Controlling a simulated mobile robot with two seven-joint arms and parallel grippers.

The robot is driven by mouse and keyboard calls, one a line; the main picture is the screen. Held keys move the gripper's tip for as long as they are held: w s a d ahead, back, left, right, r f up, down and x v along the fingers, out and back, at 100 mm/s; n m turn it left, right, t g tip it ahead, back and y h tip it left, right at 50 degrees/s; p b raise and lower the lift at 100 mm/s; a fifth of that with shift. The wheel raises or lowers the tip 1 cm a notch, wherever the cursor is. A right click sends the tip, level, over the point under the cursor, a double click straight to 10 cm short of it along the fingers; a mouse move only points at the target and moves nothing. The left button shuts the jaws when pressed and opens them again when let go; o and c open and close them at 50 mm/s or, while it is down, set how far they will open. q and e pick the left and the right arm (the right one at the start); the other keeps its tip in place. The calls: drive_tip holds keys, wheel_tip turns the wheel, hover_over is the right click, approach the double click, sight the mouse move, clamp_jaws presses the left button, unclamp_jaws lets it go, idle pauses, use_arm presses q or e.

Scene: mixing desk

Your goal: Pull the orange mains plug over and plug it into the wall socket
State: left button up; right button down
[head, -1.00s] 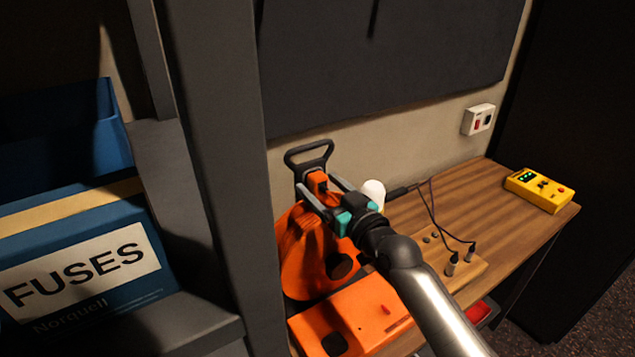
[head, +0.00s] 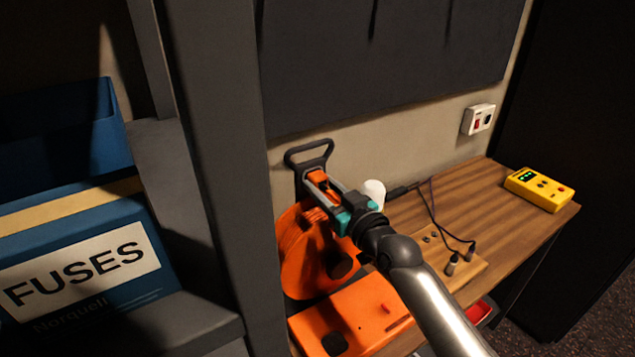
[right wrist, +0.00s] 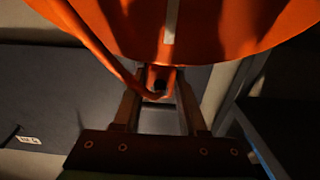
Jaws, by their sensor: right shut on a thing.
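The orange mains plug (head: 317,176) is at the upper part of the orange cable reel (head: 300,262), just below the reel's dark handle. My right gripper (head: 315,185) is shut on the plug. In the right wrist view the plug (right wrist: 158,84) sits between the fingers (right wrist: 158,105), with an orange cable running up to the left and the reel's disc close above. The white wall socket (head: 479,119), with a red switch, is on the wall to the right, well apart from the plug. My left gripper is not in view.
The wooden desk (head: 525,222) holds a yellow meter (head: 540,188), a wooden block (head: 470,270) with dark leads, and an orange box (head: 370,315). A white rounded thing (head: 374,190) is just behind my gripper. A grey post (head: 220,150) and blue FUSES box (head: 85,265) stand left.

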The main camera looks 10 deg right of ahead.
sight(323, 186)
drive_tip(key=shift+s+d, duration=0.1)
drive_tip(key=shift+s, duration=0.05)
drive_tip(key=shift+p+v, duration=1.4)
drive_tip(key=shift+v, duration=1.45)
